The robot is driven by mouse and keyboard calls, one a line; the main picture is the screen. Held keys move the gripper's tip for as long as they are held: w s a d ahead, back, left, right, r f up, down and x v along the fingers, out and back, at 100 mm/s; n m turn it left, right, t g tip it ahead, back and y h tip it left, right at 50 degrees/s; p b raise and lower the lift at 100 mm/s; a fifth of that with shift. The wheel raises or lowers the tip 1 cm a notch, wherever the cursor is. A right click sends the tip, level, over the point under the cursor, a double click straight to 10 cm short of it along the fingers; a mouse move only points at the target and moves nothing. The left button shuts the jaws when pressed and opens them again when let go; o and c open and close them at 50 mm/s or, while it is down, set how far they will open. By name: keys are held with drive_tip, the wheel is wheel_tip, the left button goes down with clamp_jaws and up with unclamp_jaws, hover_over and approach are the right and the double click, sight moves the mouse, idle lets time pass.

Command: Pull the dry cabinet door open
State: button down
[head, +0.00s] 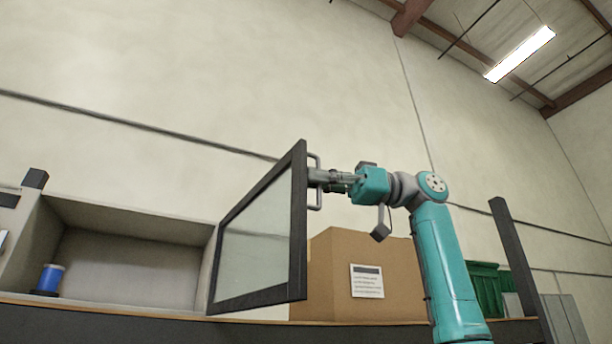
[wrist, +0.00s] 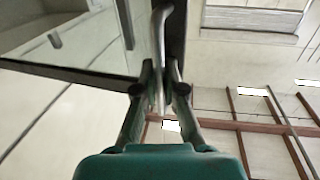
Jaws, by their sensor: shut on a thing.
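The dry cabinet (head: 130,215) stands at the left in the head view, with its inside open to view. Its door (head: 301,225), a dark frame around a glass pane (head: 258,235), is swung well out from the cabinet, hinged on the cabinet's right side. A grey bar handle (head: 316,197) is on the door's outer face near its free edge. My gripper (head: 322,177) is shut on the handle from the right. In the wrist view the handle (wrist: 159,40) runs down between the two fingers of my gripper (wrist: 160,88). The fingertips partly hide the handle.
A blue spool (head: 51,278) sits inside the cabinet at the left. A large cardboard box (head: 340,250) with a white label stands right of the door, behind it. Green bins (head: 487,285) and a dark post (head: 515,255) are farther right. The air above the door is clear.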

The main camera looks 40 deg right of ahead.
drive_tip(key=shift+s+d, duration=0.1)
drive_tip(key=shift+d, duration=0.95)
drive_tip(key=c, duration=1.2)
unclamp_jaws()
drive_tip(key=shift+c, duration=0.2)
drive_tip(key=v, duration=1.2)
drive_tip(key=shift+f, duration=0.1)
